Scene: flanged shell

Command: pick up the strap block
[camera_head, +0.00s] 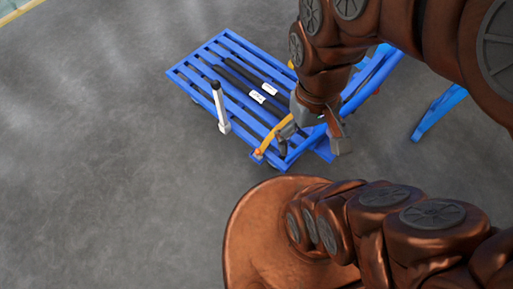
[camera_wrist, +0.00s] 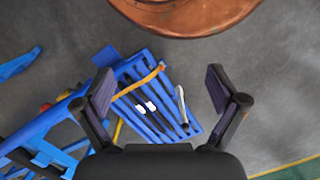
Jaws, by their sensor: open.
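My gripper (camera_head: 316,138) is open above the near right corner of a blue slatted cart (camera_head: 205,62). Its two dark fingers stand wide apart in the wrist view (camera_wrist: 160,90), with nothing held between them. On the cart lie dark bars with two small white pieces (camera_head: 257,96) on them, which also show in the wrist view (camera_wrist: 141,109). A yellow-orange strap-like band (camera_head: 270,137) runs along the cart's near right end, partly hidden by my gripper. I cannot tell for certain which piece is the strap block.
Blue frame parts (camera_head: 437,112) rise at the right, partly behind my arm. The grey floor to the left is clear.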

